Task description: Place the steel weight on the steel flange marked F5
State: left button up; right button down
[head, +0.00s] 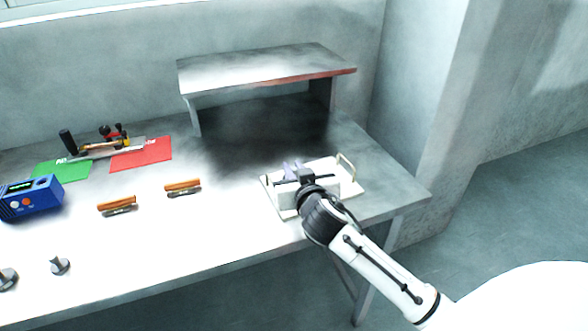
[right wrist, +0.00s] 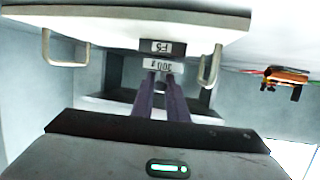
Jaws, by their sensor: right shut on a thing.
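My right gripper (head: 292,168) reaches over the white tray at the table's right end. In the right wrist view its two purple fingers (right wrist: 161,82) are close together, shut on the steel weight (right wrist: 163,65), a small grey block whose label seems to read 200 g. Directly beside the weight in that view is a dark piece marked F5 (right wrist: 162,47), the steel flange, by the tray. The two look touching or nearly so; I cannot tell if the weight rests on it. In the head view the gripper and arm hide most of both. My left gripper is not in view.
The white tray (head: 275,199) has upright handles. Behind it stands a raised shelf (head: 265,70). To the left lie two orange-handled tools (head: 183,187), a blue meter (head: 30,197), green (head: 60,172) and red (head: 140,156) mats, and small metal knobs (head: 60,266). The front middle table is clear.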

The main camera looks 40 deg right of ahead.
jog(key=shift+f, duration=0.15)
jog(key=c, duration=1.7)
grip_release()
jog(key=shift+c, duration=0.2)
jog(key=shift+r, duration=0.2)
jog(key=v, duration=1.2)
jog(key=shift+r, duration=0.3)
